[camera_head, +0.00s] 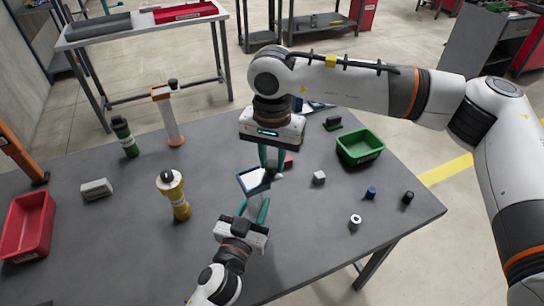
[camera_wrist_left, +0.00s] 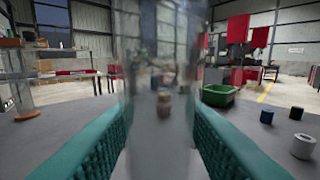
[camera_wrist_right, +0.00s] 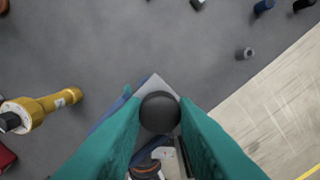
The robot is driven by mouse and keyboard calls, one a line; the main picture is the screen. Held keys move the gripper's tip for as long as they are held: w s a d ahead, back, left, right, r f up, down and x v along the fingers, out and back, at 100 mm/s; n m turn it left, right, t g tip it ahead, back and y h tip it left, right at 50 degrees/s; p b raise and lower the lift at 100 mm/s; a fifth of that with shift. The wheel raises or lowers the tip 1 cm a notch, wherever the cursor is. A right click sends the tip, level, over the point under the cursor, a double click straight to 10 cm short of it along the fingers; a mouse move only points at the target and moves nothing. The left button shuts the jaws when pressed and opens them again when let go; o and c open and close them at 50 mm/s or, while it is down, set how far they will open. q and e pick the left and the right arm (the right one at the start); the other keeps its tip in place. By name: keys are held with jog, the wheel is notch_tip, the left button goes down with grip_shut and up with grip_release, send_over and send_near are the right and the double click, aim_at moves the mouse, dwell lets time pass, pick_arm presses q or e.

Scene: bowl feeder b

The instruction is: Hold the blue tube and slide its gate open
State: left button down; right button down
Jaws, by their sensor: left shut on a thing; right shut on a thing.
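The blue tube (camera_head: 252,180) is held tilted above the middle of the table, between my two grippers. Its clear, see-through body (camera_wrist_left: 160,90) fills the middle of the left wrist view, between the teal fingers. My left gripper (camera_head: 254,203) is shut on the tube from below. My right gripper (camera_head: 271,165) comes from above and is shut on the dark round gate knob (camera_wrist_right: 160,112), which sits between its fingertips. Blue edges of the tube show beside the fingers in the right wrist view. The gate itself is mostly hidden, so how far it is open cannot be told.
A yellow tube (camera_head: 180,205), a green tube (camera_head: 124,138) and an orange-topped tube (camera_head: 170,122) stand at left. A red bin (camera_head: 28,222) is at far left, a green bin (camera_head: 360,147) at right. Several small parts, including a blue one (camera_head: 371,192), lie at right.

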jog(key=shift+w+d, duration=0.3)
jog(key=shift+d, duration=0.45)
jog(key=shift+w+d, duration=0.25)
jog(key=shift+d, duration=0.45)
jog(key=shift+w+d, duration=0.3)
jog(key=shift+d, duration=0.45)
jog(key=c, duration=1.1)
grip_release()
jog(key=shift+a, duration=0.15)
jog(key=shift+c, duration=0.2)
jog(key=shift+r, duration=0.1)
notch_tip(320, 180, up, 12)
pick_arm(q)
jog(key=c, duration=0.8)
grip_release()
jog(key=shift+c, duration=0.2)
